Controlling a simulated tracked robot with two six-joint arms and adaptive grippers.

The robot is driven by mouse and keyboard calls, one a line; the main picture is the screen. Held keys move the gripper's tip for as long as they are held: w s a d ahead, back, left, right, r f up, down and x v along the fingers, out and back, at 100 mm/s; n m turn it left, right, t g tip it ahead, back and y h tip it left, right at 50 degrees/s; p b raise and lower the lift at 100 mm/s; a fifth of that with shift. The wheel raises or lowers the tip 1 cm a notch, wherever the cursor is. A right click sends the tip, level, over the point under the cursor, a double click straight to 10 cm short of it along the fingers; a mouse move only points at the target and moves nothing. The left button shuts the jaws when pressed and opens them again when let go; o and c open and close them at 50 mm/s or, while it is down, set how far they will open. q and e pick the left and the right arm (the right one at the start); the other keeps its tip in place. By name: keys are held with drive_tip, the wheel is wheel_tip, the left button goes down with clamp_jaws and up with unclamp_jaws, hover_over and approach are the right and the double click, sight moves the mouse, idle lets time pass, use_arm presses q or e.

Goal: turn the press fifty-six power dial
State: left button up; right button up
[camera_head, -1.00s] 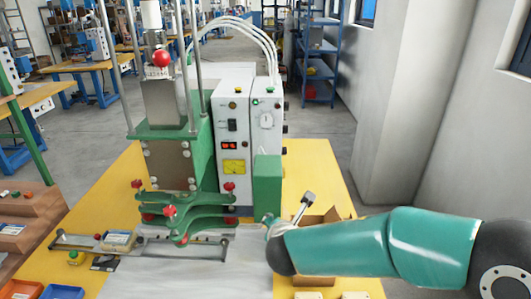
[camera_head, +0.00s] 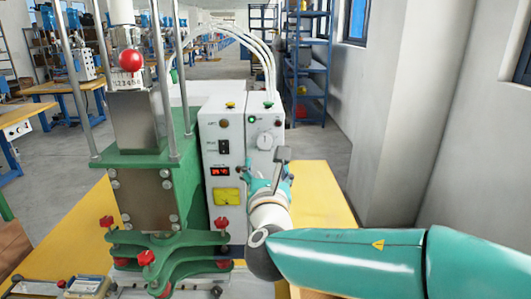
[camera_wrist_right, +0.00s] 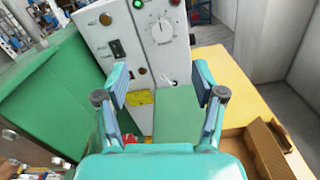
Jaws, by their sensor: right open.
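The power dial is a round white knob (camera_head: 264,141) with a scale around it, on the front of the white control box (camera_head: 236,150) beside the green press (camera_head: 150,200). In the right wrist view the dial (camera_wrist_right: 162,29) is at the upper middle, under a lit green lamp (camera_wrist_right: 138,4). My right gripper (camera_head: 268,172) is just below the dial in the head view. In the wrist view its open fingers (camera_wrist_right: 160,88) stand apart and empty, with the dial beyond them, apart from both. My left gripper is not in view.
Black switches, a red display (camera_head: 220,171) and a yellow label (camera_head: 227,196) are on the same box. An open cardboard box (camera_wrist_right: 245,145) stands on the yellow table at right. Red-knobbed clamps (camera_head: 147,257) are in front of the press.

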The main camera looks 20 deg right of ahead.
sight(265, 142)
drive_tip(key=shift+w+f+b, duration=0.35)
drive_tip(key=shift+f+b, duration=0.05)
drive_tip(key=shift+f, duration=0.4)
drive_tip(key=shift+w, duration=0.45)
drive_tip(key=p+x, duration=0.3)
drive_tip(key=x, duration=0.4)
drive_tip(key=p+x, duration=0.3)
drive_tip(key=x, duration=0.4)
drive_tip(key=shift+w+d+r, duration=0.1)
drive_tip(key=shift+w+d, duration=0.15)
drive_tip(key=shift+d, duration=0.05)
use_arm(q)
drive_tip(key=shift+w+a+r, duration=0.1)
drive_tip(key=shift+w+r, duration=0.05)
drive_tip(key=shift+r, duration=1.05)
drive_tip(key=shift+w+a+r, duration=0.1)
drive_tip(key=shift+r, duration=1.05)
use_arm(e)
drive_tip(key=shift+w+d, duration=0.2)
drive_tip(key=shift+w, duration=0.45)
drive_tip(key=shift+c, duration=0.2)
